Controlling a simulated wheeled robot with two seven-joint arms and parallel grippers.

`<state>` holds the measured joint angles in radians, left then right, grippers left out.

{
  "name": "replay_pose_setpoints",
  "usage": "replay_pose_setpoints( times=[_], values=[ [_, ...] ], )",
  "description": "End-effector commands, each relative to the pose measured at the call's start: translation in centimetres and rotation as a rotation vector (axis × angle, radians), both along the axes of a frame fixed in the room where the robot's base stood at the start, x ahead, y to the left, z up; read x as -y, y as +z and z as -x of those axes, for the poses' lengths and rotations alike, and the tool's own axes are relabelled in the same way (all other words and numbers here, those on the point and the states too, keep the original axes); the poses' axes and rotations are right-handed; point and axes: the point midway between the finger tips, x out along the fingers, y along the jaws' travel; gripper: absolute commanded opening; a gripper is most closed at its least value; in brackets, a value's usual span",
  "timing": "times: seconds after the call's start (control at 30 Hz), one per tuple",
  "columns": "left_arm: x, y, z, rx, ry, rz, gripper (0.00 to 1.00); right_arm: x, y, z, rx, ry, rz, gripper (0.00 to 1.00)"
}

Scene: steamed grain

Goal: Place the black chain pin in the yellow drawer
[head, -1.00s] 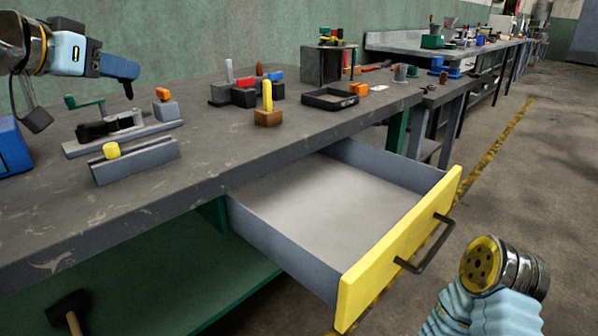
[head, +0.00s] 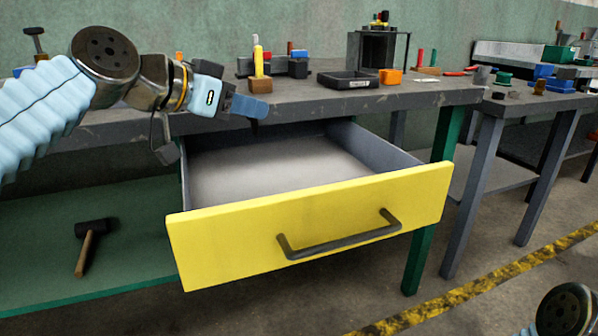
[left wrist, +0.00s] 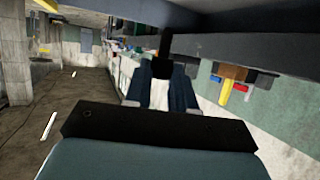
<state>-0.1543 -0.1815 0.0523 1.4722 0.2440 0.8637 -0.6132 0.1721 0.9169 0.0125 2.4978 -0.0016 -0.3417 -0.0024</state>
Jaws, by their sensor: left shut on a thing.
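My left gripper (head: 250,107) is above the left rear part of the open drawer, near the table's front edge. In the left wrist view its two dark blue fingers (left wrist: 161,92) are shut on a black chain pin (left wrist: 163,66), which sticks out past the fingertips. My right gripper is out of view; only part of my right arm shows at bottom right.
The grey table (head: 320,103) carries a black tray (head: 347,79), an orange block (head: 390,76) and a wooden block with a yellow peg (head: 259,72). A hammer (head: 88,245) lies on the green lower shelf. The floor at right is clear.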

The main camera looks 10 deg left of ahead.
Motion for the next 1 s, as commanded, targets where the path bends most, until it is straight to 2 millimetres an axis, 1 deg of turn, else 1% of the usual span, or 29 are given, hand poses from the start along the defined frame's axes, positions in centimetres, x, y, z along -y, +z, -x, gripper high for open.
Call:
replay_pose_setpoints(
  times=[0.03, 0.1, 0.23, 0.3, 0.4, 0.5, 0.67, 0.73, 0.8, 0.9, 1.0],
  values=[
    [0.6, -0.8, -1.2, -0.004, -0.002, 0.0, 0.0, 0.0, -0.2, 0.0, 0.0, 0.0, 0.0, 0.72],
    [1.4, -1.7, -3.1, -0.005, -0.002, -0.001, 0.0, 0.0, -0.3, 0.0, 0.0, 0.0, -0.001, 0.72],
    [2.9, -3.3, -6.5, -0.004, -0.002, 0.0, 0.0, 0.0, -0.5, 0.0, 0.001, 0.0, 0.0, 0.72],
    [3.4, -5.2, -7.6, -0.004, -0.002, -0.002, 0.0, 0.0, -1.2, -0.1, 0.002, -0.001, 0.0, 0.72],
    [3.9, -6.8, -8.9, -0.002, -0.001, -0.001, 0.0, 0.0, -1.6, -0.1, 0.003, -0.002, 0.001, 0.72],
    [4.3, -7.7, -9.7, 0.0, 0.0, 0.0, 0.0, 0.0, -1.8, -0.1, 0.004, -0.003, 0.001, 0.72],
    [4.5, -8.5, -10.4, -0.001, 0.0, -0.001, 0.0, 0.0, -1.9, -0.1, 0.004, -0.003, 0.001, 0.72],
    [4.7, -9.3, -10.9, -0.002, 0.0, -0.001, 0.0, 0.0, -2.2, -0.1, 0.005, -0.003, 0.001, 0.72],
    [4.7, -10.7, -10.9, -0.003, 0.001, 0.0, 0.0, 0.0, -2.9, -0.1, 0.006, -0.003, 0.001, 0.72],
    [4.7, -12.0, -10.9, -0.002, 0.001, 0.001, 0.0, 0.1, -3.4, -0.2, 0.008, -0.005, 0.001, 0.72],
    [4.7, -12.1, -10.9, 0.0, 0.001, 0.0, 0.0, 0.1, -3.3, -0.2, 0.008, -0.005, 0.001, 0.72]
  ],
)
